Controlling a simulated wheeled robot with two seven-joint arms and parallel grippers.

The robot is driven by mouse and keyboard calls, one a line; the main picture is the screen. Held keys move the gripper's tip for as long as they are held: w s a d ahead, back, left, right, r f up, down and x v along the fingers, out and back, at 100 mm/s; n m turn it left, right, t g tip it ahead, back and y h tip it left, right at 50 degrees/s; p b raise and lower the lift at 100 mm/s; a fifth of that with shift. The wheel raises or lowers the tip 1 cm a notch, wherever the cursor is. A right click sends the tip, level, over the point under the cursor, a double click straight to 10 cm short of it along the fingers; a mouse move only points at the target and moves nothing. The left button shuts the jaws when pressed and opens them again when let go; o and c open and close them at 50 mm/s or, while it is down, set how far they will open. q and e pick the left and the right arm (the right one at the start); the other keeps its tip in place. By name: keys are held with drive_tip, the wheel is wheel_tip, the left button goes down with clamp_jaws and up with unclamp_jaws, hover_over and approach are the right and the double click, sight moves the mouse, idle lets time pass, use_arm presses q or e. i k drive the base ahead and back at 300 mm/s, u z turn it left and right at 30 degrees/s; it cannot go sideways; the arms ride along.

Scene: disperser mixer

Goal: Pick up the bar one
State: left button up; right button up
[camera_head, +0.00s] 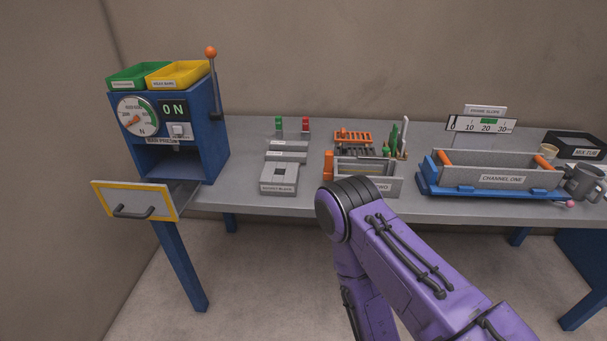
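Two low grey bars lie one behind the other on the left-middle of the table: a front bar (286,156) and a back bar (290,146). Each seems to carry a small label, too small to read, so I cannot tell which is bar one. A grey notched block (279,177) sits just in front of them. A purple arm of mine enters from the lower right and bends down in front of the table edge. Its gripper is out of view. My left gripper is not in view either.
A blue press (217,128) with dial, lever and open drawer (133,202) stands left. Green (279,124) and red (305,124) pieces stand behind the bars. An orange rack (352,137) and grey box (384,187) lie right, then the channel one trough (500,179) and a mug (585,183).

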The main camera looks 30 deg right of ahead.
sight(286, 157)
drive_tip(key=k, duration=0.2)
drive_tip(key=z, duration=1)
